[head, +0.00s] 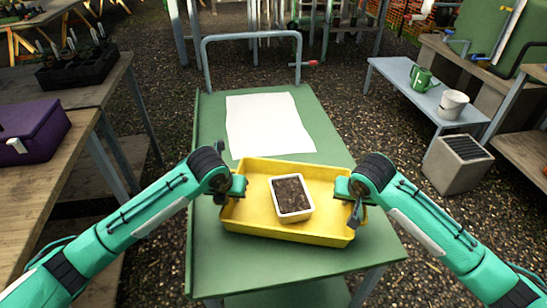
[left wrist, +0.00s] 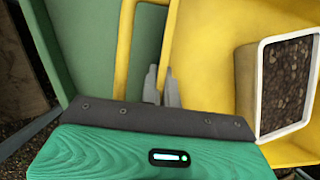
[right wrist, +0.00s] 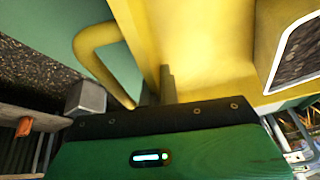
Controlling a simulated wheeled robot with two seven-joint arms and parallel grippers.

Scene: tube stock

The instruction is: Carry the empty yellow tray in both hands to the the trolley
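The yellow tray (head: 243,212) is over the near end of the green trolley (head: 300,268); I cannot tell whether it touches the top. It is not empty: a white pot of dark soil (head: 291,197) stands in it. My left gripper (head: 239,187) is on the tray's left side, its fingers (left wrist: 160,86) close together with the tray wall between them. My right gripper (head: 350,190) is on the right side, its fingers (right wrist: 160,86) likewise close on the wall beside the loop handle (right wrist: 88,48). The fingertips are partly hidden.
A white sheet (head: 266,124) lies on the trolley beyond the tray. The trolley's grey rail (head: 250,37) rises at its far end. A wooden bench with a purple box (head: 35,132) stands left.

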